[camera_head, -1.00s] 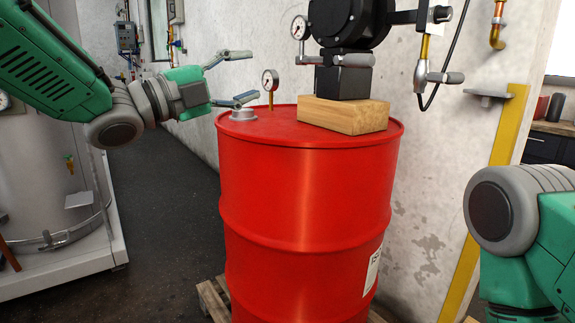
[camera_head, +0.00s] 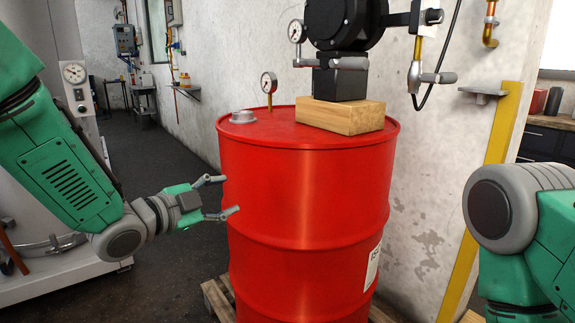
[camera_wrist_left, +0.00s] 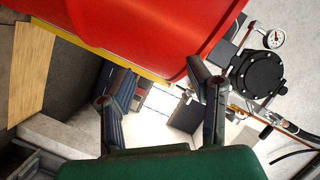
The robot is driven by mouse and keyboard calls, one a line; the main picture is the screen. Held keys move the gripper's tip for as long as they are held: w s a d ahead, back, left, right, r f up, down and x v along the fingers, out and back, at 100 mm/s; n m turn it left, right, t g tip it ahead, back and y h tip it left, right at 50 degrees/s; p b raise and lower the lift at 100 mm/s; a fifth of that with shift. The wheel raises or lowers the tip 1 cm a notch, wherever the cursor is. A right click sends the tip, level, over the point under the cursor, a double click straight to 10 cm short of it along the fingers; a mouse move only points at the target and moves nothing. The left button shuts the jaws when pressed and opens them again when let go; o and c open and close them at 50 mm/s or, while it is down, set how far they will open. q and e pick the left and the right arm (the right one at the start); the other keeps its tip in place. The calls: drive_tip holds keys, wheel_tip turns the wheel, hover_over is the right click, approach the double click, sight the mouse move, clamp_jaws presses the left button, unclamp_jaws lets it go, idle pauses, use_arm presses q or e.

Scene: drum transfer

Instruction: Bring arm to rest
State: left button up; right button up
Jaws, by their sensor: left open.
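A grey cap (camera_head: 243,117) sits on the drum's lid. My right arm shows at the right edge, but its gripper is out of view.
A wooden block (camera_head: 341,116) on the lid lies under a black pump (camera_head: 343,25). A pressure gauge (camera_head: 268,84) stands on the lid. The drum stands on a wooden pallet (camera_head: 216,297). A grey cabinet (camera_head: 30,240) is at the left. Floor (camera_head: 165,155) behind the gripper is clear.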

use_arm(q)
drive_tip(key=s+a+f+n+g+y+p, duration=0.1)
drive_tip(key=s+a+f+n+g+y, duration=0.2)
drive_tip(key=s+f, duration=0.45)
drive_tip(key=s+a+f+n+g+y, duration=0.1)
drive_tip(key=s+a+f+n, duration=0.25)
drive_tip(key=f, duration=0.65)
drive_tip(key=s+a+f+n+g+y+p, duration=0.1)
drive_tip(key=s+a+f+n+g+y, duration=0.2)
drive_tip(key=s+f, duration=0.45)
drive_tip(key=s+a+f+n+g+y, duration=0.1)
drive_tip(key=s+a+f+n+g, duration=0.1)
drive_tip(key=s, duration=0.9)
drive_tip(key=s+a+f+n+g+y+p, duration=0.1)
drive_tip(key=s+a+f+n+g, duration=0.2)
drive_tip(key=s+f+n, duration=0.2)
drive_tip(key=s+f, duration=0.3)
drive_tip(key=s, duration=0.3)
drive_tip(key=shift+a+n+y, duration=0.35)
drive_tip(key=shift+a+y, duration=0.05)
drive_tip(key=shift+a+f, duration=0.1)
drive_tip(key=shift+f, duration=0.05)
drive_tip(key=shift+w, duration=0.1)
